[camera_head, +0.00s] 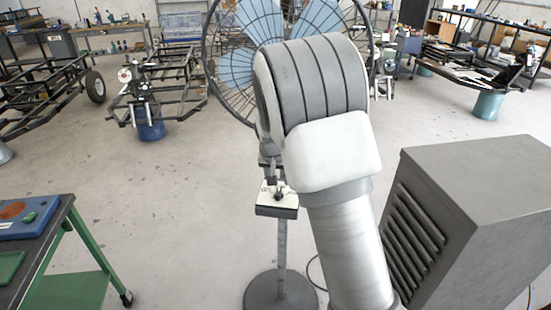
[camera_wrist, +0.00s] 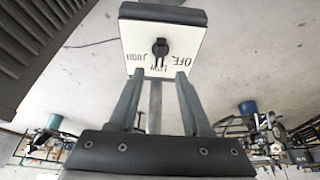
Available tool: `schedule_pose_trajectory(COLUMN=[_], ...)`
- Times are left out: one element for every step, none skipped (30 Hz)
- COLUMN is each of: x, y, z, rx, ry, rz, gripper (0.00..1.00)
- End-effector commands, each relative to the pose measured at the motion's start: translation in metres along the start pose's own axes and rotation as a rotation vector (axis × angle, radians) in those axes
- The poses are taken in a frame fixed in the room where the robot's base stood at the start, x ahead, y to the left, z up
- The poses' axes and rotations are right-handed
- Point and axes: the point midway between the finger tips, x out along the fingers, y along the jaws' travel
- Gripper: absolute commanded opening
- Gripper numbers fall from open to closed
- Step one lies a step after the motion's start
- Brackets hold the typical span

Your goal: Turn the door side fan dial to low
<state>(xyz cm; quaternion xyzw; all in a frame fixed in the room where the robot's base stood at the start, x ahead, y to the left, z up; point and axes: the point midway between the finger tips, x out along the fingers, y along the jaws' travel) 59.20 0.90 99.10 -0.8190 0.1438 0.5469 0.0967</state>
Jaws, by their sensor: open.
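The fan dial (camera_wrist: 160,47) is a small black knob on a white plate (camera_wrist: 142,35) with OFF, LOW and HIGH lettering, upside down in the wrist view. Its narrow grip lies roughly up and down there, near the middle label; its exact setting is hard to tell. In the head view the dial box (camera_head: 276,210) sits on the fan's pole, below the blue-bladed fan (camera_head: 240,70). My gripper (camera_wrist: 158,76) is open and empty, its two fingers apart just short of the knob and not visibly touching it. In the head view my arm hides part of the fan.
A grey louvred cabinet (camera_head: 480,220) stands close on the right. A green-legged table (camera_head: 62,215) is at left. The fan's round base (camera_head: 262,292) rests on the floor. Vehicle frames (camera_head: 165,90) stand farther back. Open floor lies left of the pole.

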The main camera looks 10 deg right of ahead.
Motion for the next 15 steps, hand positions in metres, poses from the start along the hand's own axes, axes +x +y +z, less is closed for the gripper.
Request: schedule_pose_trajectory(x=[-0.015,-0.022,-0.032,-0.039,-0.047,-0.056,-0.063,-0.069,-0.077,-0.083,-0.088,-0.094,-0.098,-0.101,-0.106], y=[-0.001,0.000,0.000,-0.001,-0.001,-0.001,0.000,-0.001,-0.001,-0.001,0.000,0.000,0.000,0.000,0.000], z=[-0.001,-0.001,-0.001,-0.001,-0.001,-0.001,-0.001,-0.001,-0.001,-0.001,-0.001,-0.001,0.000,-0.001,0.000], rx=[0.000,0.000,0.000,-0.001,-0.001,0.000,0.000,-0.001,-0.001,0.000,0.000,0.001,0.000,0.000,0.000], ry=[0.003,0.004,0.004,0.004,0.003,0.003,0.003,0.003,0.003,0.002,0.002,0.001,0.001,0.001,0.001], rz=[-0.002,-0.002,-0.002,-0.003,-0.003,-0.003,-0.003,-0.002,-0.002,-0.002,-0.002,-0.001,-0.001,-0.001,0.000], gripper=[0.49,0.49,0.49,0.49,0.49,0.49,0.49,0.49,0.49,0.49,0.49,0.49,0.49,0.49,0.49])
